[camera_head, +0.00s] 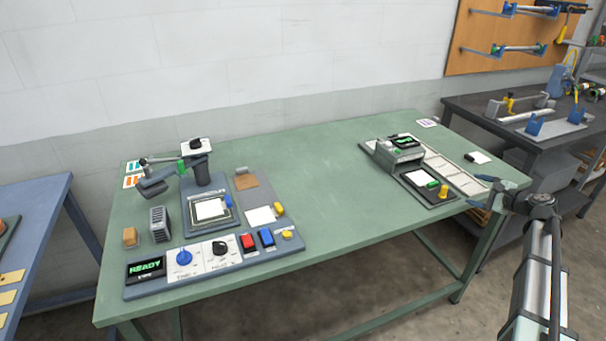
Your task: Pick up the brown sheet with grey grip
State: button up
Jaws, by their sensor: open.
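The brown sheet (246,181) lies flat on a grey plate at the left-middle of the green table, behind a white sheet with a yellow grip. A small grey part at its back edge looks like its grip, but it is too small to be sure. My gripper (480,192) is at the right end of the table, far from the brown sheet. Its fingers are apart and nothing shows between them.
A press with a raised lever arm (202,170) stands left of the brown sheet. A control panel (215,258) with knobs and buttons lies in front. A second device (405,150) stands on the right beside a row of pale slots (455,175). The table's middle is clear.

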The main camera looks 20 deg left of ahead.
jog(key=w+a+r+n+g+y, duration=0.1)
jog(key=a+r, duration=0.2)
jog(key=a, duration=0.4)
jog(key=a+r+g, duration=0.1)
jog(key=a+r, duration=0.2)
jog(key=a, duration=0.4)
jog(key=w+a+f+n+g, duration=0.15)
jog(key=a+n+g, duration=0.35)
jog(key=a, duration=1.2)
notch_tip(320, 180, up, 4)
jog(key=n+g+h, duration=0.2)
jog(key=n+h, duration=0.9)
jog(key=n, duration=0.7)
send_over(242, 169)
jog(key=f, duration=0.7)
jog(key=shift+w+a+f, duration=0.15)
jog(key=shift+w+f, duration=0.05)
jog(key=shift+f, duration=0.1)
jog(key=shift+s+f, duration=0.15)
jog(key=shift+f, duration=1.15)
jog(key=shift+s+f, duration=0.1)
jog(key=shift+f, duration=1.2)
